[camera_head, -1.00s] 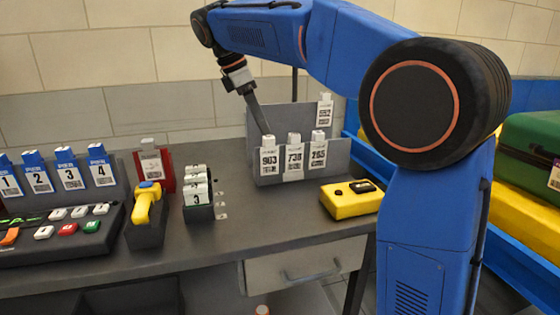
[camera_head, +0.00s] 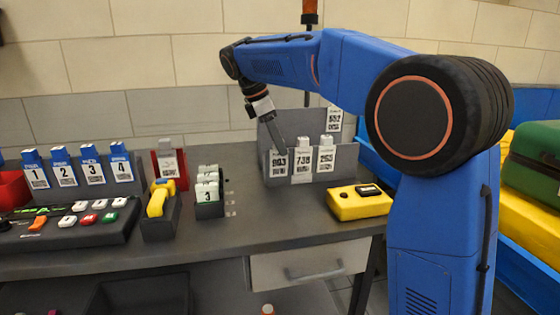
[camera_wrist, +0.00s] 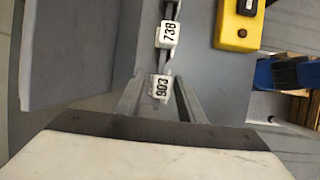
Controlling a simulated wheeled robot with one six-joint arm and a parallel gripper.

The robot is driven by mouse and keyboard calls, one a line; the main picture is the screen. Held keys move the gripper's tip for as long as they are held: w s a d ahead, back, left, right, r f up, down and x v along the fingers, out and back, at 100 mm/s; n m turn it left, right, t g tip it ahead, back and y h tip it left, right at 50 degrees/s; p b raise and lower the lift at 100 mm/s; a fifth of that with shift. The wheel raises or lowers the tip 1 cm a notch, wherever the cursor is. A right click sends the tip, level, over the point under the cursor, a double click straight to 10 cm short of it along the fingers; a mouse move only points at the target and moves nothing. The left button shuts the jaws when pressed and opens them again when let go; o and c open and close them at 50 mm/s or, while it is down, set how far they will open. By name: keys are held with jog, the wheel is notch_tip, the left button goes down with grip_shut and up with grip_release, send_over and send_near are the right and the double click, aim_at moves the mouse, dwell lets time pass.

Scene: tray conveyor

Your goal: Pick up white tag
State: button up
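White tags stand in a row in a grey holder (camera_head: 340,167) on the table: the 903 tag (camera_head: 277,165) at the left, the 738 tag (camera_head: 302,160) in the middle and another tag (camera_head: 326,157) at the right. My gripper (camera_head: 281,146) points down at the 903 tag and hides its top. In the wrist view, my gripper (camera_wrist: 159,84) has its fingers apart, one on each side of the 903 tag (camera_wrist: 161,90). I see a gap on both sides. The 738 tag (camera_wrist: 168,34) is beyond it.
A taller tag (camera_head: 335,118) stands in the holder's back row. A yellow device (camera_head: 358,203) lies to the right. Left are a small tag stand (camera_head: 209,209), a yellow-handled tool (camera_head: 157,200), a red holder (camera_head: 157,166) and blue numbered tags (camera_head: 92,168).

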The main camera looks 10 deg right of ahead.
grip_shut()
jog(key=shift+r, duration=0.1)
jog(key=shift+r, duration=0.55)
jog(key=r, duration=0.5)
jog(key=shift+s+r, duration=0.25)
jog(key=shift+r, duration=0.1)
jog(key=s+a, duration=0.2)
jog(key=a, duration=1.2)
jog(key=shift+s, duration=0.15)
jog(key=shift+d, duration=0.15)
